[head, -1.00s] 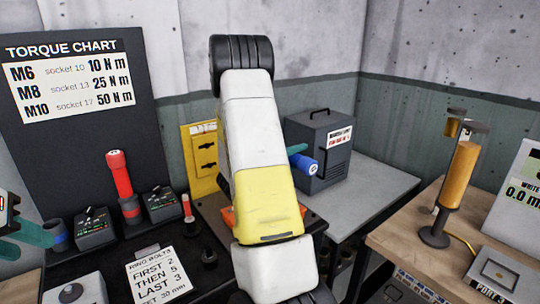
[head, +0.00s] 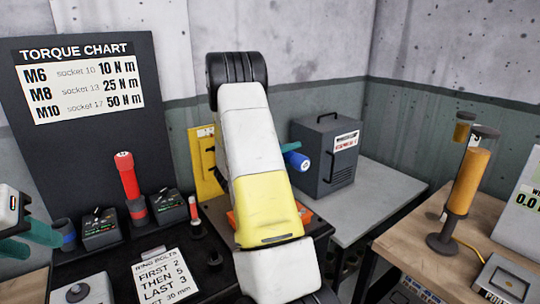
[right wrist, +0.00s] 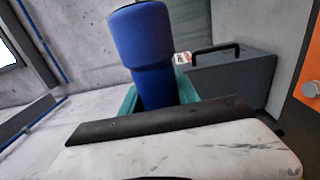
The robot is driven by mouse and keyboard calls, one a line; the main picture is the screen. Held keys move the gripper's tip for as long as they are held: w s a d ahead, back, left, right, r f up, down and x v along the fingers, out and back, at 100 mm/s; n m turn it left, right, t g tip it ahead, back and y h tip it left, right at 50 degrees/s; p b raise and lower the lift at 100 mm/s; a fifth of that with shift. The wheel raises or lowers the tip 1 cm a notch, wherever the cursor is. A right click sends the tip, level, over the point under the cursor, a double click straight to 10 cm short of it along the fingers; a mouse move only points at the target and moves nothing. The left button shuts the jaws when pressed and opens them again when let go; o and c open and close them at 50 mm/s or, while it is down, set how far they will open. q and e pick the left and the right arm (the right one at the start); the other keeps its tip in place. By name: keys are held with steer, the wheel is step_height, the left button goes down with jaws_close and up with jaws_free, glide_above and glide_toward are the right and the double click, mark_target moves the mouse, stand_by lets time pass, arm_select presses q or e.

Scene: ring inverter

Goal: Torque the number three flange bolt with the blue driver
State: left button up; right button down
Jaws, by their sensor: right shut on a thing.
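The blue driver (head: 297,160) is in the grip of my right gripper, in front of the dark grey box. In the right wrist view the blue driver (right wrist: 145,55) stands up between the teal fingers of my right gripper (right wrist: 160,95), shut on it. My right arm hides most of that gripper in the head view. My left gripper (head: 38,240) is at the left edge, its teal fingers apart and empty, near a blue-banded socket (head: 66,236). An orange part (head: 304,212) shows beside my right arm, mostly hidden. No flange bolt can be made out.
A red driver (head: 127,175) stands upright among black control boxes (head: 169,206). A ring bolts card (head: 163,276) lies on the black bench. The dark grey box (head: 325,155) stands on a grey table. An amber cylinder (head: 470,180) stands on the wooden bench at right.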

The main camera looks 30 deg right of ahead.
steer(key=shift+w+a+r, duration=0.15)
steer(key=shift+w, duration=1.1)
stand_by(2.3)
steer(key=shift+s+d, duration=0.15)
steer(key=shift+s, duration=1.15)
steer(key=shift+s+d, duration=0.15)
steer(key=shift+s, duration=1.15)
